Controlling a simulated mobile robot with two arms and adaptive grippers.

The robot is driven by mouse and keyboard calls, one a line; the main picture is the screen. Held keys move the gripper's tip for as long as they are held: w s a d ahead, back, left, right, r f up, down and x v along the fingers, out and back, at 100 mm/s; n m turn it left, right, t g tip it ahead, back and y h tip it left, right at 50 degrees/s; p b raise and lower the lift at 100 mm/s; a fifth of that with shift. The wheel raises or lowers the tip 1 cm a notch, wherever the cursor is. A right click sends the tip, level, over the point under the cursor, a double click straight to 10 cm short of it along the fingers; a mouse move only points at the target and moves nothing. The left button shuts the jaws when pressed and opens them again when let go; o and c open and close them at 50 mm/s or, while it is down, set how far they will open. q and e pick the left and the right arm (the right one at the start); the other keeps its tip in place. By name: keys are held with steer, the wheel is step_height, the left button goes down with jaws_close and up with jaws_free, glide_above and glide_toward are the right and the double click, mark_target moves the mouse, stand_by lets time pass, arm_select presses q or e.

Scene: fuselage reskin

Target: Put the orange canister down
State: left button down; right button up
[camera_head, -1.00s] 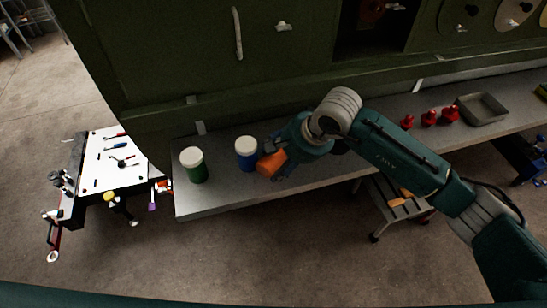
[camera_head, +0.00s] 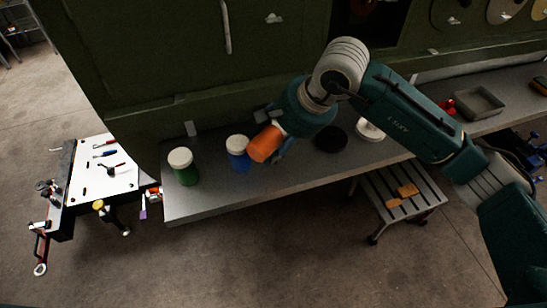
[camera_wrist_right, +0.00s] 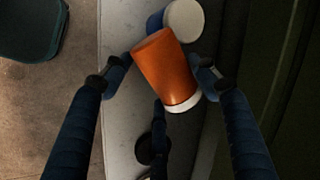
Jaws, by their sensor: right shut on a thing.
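I cannot tell whether the orange canister touches the shelf. My left gripper is not in view.
The grey shelf (camera_head: 215,205) is clear along its front edge. A green canister (camera_head: 184,167) stands at its left end. A black disc (camera_head: 330,139) and a white-based item (camera_head: 369,130) lie to the right, then a grey tray (camera_head: 478,102). A step stool (camera_head: 400,196) stands below.

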steer(key=s+d+b, duration=0.3)
steer(key=s+b, duration=0.3)
steer(key=s, duration=0.3)
steer(key=s+d+b, duration=0.3)
steer(key=s+b, duration=0.2)
steer(key=s, duration=0.5)
steer(key=w+d+f+n+g+y, duration=0.1)
steer(key=w+d+f+n+g, duration=0.2)
steer(key=d+f+n, duration=0.4)
steer(key=d+f, duration=0.5)
steer(key=d, duration=0.1)
steer(key=shift+w, duration=0.15)
steer(key=shift+r, duration=0.1)
